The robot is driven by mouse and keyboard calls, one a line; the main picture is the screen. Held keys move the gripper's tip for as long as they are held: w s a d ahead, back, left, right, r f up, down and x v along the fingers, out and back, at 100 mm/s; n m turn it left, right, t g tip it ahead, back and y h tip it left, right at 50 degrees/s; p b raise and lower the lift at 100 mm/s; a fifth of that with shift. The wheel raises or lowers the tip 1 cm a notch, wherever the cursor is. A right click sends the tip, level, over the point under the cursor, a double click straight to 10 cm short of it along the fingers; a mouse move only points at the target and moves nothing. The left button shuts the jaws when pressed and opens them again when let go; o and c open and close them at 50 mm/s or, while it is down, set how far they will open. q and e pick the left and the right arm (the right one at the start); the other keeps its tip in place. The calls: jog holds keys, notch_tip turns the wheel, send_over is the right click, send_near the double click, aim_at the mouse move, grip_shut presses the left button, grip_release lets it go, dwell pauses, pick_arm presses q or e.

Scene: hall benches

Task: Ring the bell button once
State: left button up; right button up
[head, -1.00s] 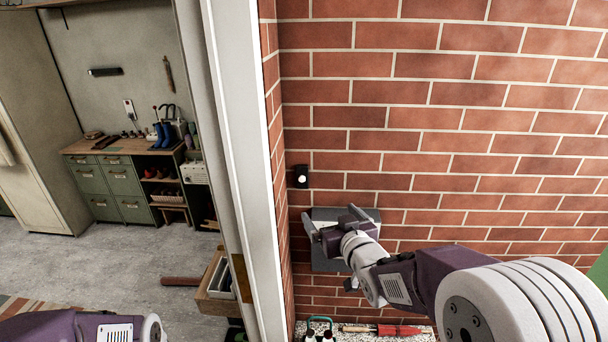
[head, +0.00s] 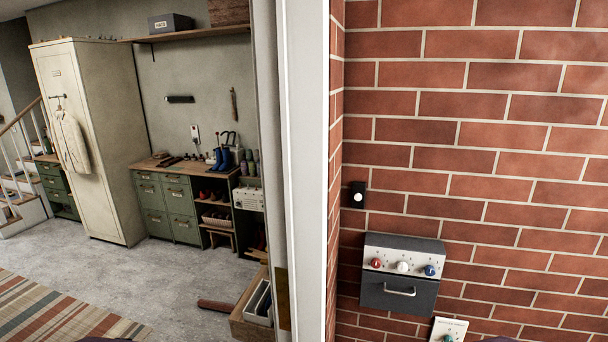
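The bell button (head: 357,194) is a small black plate with a round white button, fixed to the brick wall near its left corner. It is in plain view and nothing touches it. Neither gripper shows in the head view now. Only small dark purple bits, which look like my own arms, show at the bottom edge.
A grey wall box (head: 402,302) with red, white and blue knobs hangs below the button. A white panel (head: 449,329) is lower right. A white door frame (head: 306,170) divides the brick wall from a room with a bench (head: 166,171) and tall cabinet (head: 88,140).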

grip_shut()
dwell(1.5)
